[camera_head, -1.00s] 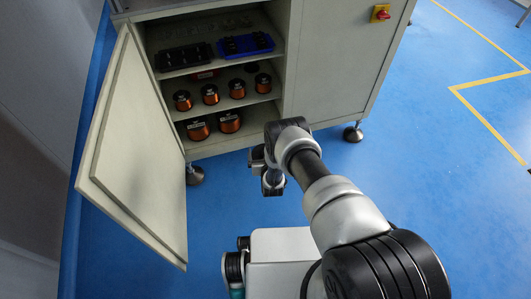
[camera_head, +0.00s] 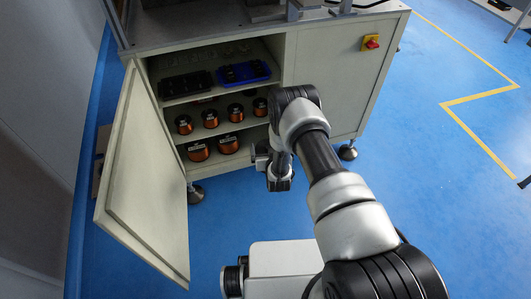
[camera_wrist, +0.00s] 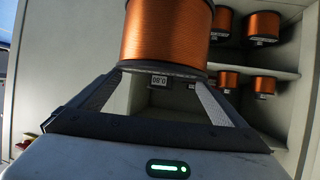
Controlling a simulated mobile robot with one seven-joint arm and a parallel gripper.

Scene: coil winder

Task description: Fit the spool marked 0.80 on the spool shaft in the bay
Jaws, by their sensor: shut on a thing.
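My gripper (camera_wrist: 160,74) is shut on a large copper-wound spool (camera_wrist: 167,32) with a dark flange in the wrist view. A small label (camera_wrist: 159,81) at the flange appears upside down and seems to read 0.80. The top of the spool is cut off by the picture edge. In the head view my arm's end hangs in front of the cabinet, to the right of the open compartment, and the held spool is not clearly visible there. The spool shaft and its bay cannot be made out in any view.
The grey cabinet (camera_head: 330,70) has its door (camera_head: 150,185) open at the left. Several smaller spools (camera_head: 210,118) stand on the middle shelf, two larger spools (camera_head: 228,143) below. A black tray (camera_head: 187,85) and blue tray (camera_head: 243,72) lie above. Blue floor is clear at right.

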